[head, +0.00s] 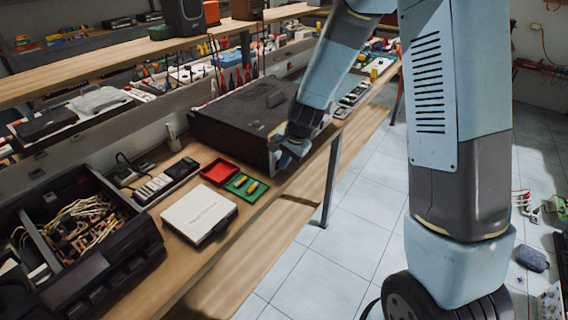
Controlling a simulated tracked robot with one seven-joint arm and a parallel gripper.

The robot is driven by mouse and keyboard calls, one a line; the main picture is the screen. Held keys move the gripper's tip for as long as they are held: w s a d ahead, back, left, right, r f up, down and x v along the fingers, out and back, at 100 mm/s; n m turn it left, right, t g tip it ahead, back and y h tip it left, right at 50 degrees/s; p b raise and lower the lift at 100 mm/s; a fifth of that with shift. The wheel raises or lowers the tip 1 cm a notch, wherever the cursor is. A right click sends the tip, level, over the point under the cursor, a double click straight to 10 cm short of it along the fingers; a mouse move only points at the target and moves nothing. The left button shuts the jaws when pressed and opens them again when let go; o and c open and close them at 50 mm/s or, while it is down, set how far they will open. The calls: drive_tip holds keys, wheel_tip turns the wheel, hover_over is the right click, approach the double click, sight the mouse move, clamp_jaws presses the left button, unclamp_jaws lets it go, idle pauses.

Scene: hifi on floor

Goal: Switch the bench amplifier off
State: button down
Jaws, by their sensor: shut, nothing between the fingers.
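The bench amplifier appears to be the large dark box (240,118) on the wooden bench, near the middle of the head view. Its top and left side show; its front panel faces the bench's front edge and is mostly turned away. My gripper (286,158) is at the right front corner of the box, close to its front panel. The fingers look small and together, with nothing held. I cannot tell whether they touch the panel. The power switch and any indicator light are hidden or too small to make out.
On the bench left of the box are a red tray (219,171), a green tray (246,187), a white box (199,215) and an open black case with wires (85,228). A shelf (130,62) runs behind.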

drive_tip(key=shift+w+a+r, duration=0.2)
drive_tip(key=shift+w+r, duration=0.1)
drive_tip(key=shift+r, duration=0.1)
drive_tip(key=shift+s+d+f, duration=0.1)
drive_tip(key=shift+s+d, duration=0.2)
drive_tip(key=shift+d, duration=0.1)
drive_tip(key=s+d+r, duration=0.5)
drive_tip(key=d+r, duration=0.2)
drive_tip(key=shift+s+d+r, duration=0.15)
drive_tip(key=shift+s, duration=0.05)
drive_tip(key=shift+r, duration=0.1)
drive_tip(key=s+d+r+n+t+h, duration=0.1)
drive_tip(key=s+d+r+n, duration=0.2)
drive_tip(key=s+d+r, duration=0.4)
drive_tip(key=s+d+r+n+t+h, duration=0.2)
drive_tip(key=s+d+r+n, duration=0.2)
drive_tip(key=s+r, duration=0.9)
drive_tip(key=s+d, duration=0.1)
drive_tip(key=d, duration=0.2)
drive_tip(key=shift+r+t, duration=0.3)
drive_tip(key=shift+r, duration=0.05)
